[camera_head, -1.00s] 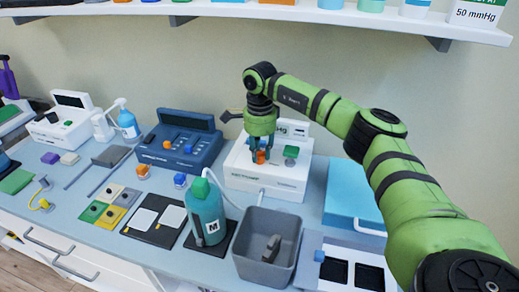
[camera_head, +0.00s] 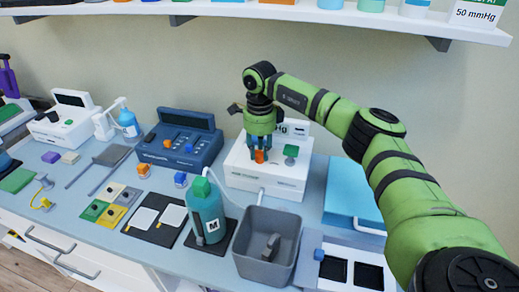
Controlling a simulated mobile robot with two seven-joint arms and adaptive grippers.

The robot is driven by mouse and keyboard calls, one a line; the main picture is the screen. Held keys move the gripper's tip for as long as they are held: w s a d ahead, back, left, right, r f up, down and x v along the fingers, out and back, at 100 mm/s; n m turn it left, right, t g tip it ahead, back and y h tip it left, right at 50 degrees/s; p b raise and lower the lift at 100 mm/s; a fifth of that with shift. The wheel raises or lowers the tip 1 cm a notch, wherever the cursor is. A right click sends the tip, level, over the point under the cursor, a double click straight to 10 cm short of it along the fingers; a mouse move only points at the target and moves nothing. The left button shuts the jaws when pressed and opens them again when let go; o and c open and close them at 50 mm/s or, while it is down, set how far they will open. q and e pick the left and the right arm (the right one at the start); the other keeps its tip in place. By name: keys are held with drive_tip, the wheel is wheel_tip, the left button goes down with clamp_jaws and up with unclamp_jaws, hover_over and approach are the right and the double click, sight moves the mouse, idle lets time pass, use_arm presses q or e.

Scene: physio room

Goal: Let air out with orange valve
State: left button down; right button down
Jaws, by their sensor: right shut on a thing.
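The orange valve (camera_head: 260,156) is a small upright knob on top of a white device (camera_head: 265,181) at the middle of the counter. My right gripper (camera_head: 260,151) points down over the device from above. Its fingers are shut on the orange valve, one on each side. A green knob (camera_head: 291,151) stands on the same device, right of the valve. A thin tube runs from the device toward a teal bottle (camera_head: 207,212) marked M. My left gripper is not in view.
A grey bin (camera_head: 262,262) stands in front of the device. A blue folder-like box (camera_head: 352,197) lies to its right, below my right arm. A dark blue device (camera_head: 180,145) with knobs stands to its left. A white shelf (camera_head: 300,15) hangs above.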

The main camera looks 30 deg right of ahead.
sight(260, 156)
drive_tip(key=shift+s+a+f, duration=0.1)
drive_tip(key=shift+s+f, duration=0.1)
drive_tip(key=shift+f, duration=0.05)
drive_tip(key=c, duration=1.2)
unclamp_jaws()
drive_tip(key=shift+r, duration=0.7)
wheel_tip(260, 156, up, 6)
drive_tip(key=shift+r, duration=0.25)
